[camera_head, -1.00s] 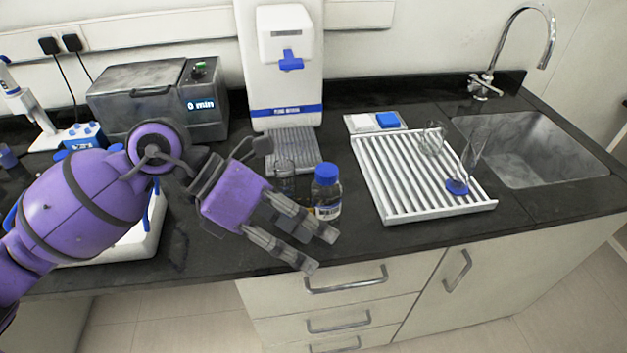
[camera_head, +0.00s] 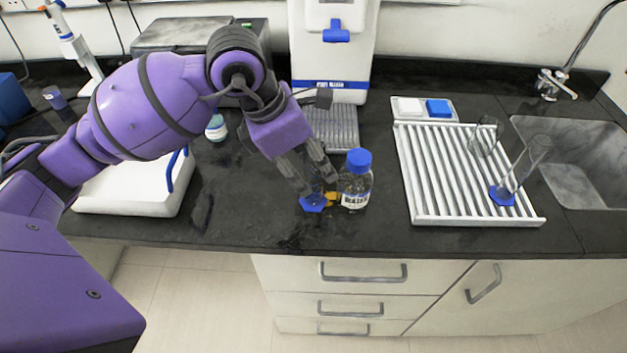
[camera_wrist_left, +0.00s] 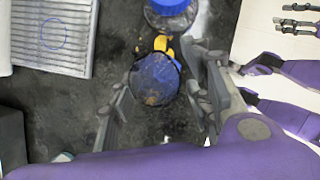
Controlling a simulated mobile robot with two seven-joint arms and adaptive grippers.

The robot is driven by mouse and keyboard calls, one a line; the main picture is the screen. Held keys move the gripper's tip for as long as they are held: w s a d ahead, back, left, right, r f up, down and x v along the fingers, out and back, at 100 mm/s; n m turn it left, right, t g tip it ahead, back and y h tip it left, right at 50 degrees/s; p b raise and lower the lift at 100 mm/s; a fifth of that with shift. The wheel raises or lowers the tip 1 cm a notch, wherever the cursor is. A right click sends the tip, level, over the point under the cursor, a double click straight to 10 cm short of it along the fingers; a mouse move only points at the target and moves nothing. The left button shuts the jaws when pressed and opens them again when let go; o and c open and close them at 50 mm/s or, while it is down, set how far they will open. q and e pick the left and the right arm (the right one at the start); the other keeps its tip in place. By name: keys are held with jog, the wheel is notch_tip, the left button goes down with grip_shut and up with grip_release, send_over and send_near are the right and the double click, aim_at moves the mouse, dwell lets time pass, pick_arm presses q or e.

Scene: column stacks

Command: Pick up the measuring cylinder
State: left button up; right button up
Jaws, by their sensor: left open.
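A clear measuring cylinder with a blue base (camera_head: 313,203) stands on the dark counter, just left of a blue-capped bottle (camera_head: 356,182). My left gripper (camera_head: 318,187) is open, with its fingers on either side of it, and hides much of its upper part. In the left wrist view its blue shape (camera_wrist_left: 155,80) lies between the two open fingers (camera_wrist_left: 160,100). I cannot tell whether the fingers touch it.
The bottle stands very close to the right of my left gripper, and a small yellow item (camera_wrist_left: 163,44) lies between it and the cylinder. The white rack (camera_head: 425,219) also holds a glass beaker (camera_head: 485,137). A dispenser (camera_head: 333,50) stands behind; the counter's front edge is near.

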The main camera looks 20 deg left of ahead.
pick_arm(q)
jog(key=shift+x, duration=1.05)
jog(key=c, duration=1.2)
grip_shut()
jog(key=shift+r, duration=0.15)
